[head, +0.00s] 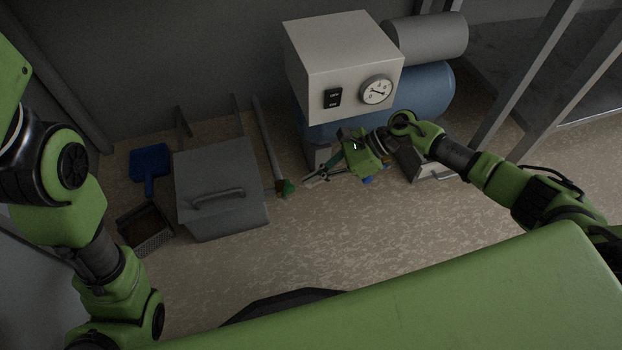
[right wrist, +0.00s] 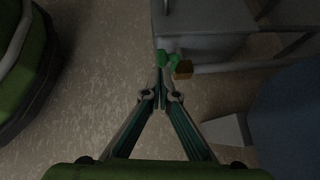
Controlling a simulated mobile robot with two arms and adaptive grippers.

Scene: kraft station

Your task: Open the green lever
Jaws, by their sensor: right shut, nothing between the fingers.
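The green lever (head: 288,188) sits at the near end of a grey pipe, low over the floor, beside a brassy fitting. It also shows in the right wrist view (right wrist: 166,58), just beyond my fingertips. My right gripper (head: 310,182) reaches in from the right, with its tips a little to the right of the lever. In the right wrist view my right gripper (right wrist: 161,97) is shut and empty, its tips close together; whether they touch the lever I cannot tell. My left arm is at the left, with its gripper out of view.
The grey pipe (head: 268,140) runs back along a grey lidded bin (head: 218,170) on its left. A white box with a gauge (head: 340,65) sits above a blue tank (head: 430,88) behind. A blue dustpan (head: 149,162) is far left. The floor in front is clear.

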